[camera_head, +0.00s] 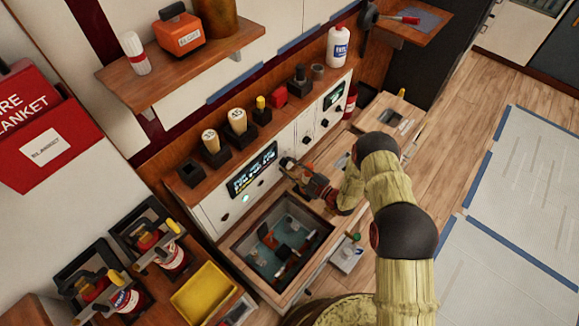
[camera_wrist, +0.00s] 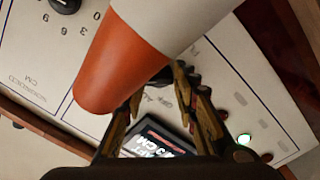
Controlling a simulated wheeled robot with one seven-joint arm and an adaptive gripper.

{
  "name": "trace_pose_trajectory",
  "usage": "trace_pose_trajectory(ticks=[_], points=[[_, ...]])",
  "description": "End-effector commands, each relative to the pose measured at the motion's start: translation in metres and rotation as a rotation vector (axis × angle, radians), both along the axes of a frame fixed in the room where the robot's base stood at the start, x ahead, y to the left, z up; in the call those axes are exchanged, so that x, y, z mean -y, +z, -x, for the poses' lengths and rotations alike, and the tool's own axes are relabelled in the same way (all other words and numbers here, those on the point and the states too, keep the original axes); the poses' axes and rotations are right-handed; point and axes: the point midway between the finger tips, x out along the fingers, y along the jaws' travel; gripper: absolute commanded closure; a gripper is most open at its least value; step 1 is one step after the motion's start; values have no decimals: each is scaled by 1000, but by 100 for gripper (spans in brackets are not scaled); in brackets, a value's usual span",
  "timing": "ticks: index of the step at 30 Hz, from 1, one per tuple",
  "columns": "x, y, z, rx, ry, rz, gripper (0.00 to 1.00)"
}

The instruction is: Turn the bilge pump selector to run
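My gripper (camera_head: 291,165) is at the white control panel (camera_head: 212,213), close to the right of its lit display (camera_head: 253,170). I cannot tell whether the fingertips touch or hold one. A blurred orange and white cylinder (camera_wrist: 125,60) lies across the wrist view and hides part of the panel. A black dial (camera_wrist: 65,5) with numbers is at the top left. The bilge pump selector's label and pointer are not readable, so I cannot tell which control it is.
A green light (camera_wrist: 244,139) glows on the panel. A wooden-framed tray (camera_head: 236,246) with loose items lies below it. Several dark holders and a white bottle (camera_head: 339,46) stand on the ledge above. A wooden shelf (camera_head: 180,65) overhangs the left. Open floor (camera_head: 470,135) is at right.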

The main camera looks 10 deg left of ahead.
Motion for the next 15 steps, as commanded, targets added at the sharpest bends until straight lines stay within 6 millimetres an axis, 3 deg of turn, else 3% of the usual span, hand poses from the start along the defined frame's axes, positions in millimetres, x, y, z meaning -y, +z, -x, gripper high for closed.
trace_pose_trajectory(ticks=[8,15], points=[[0,1,0,2,1,-1,54],[0,1,0,2,2,-1,54]])
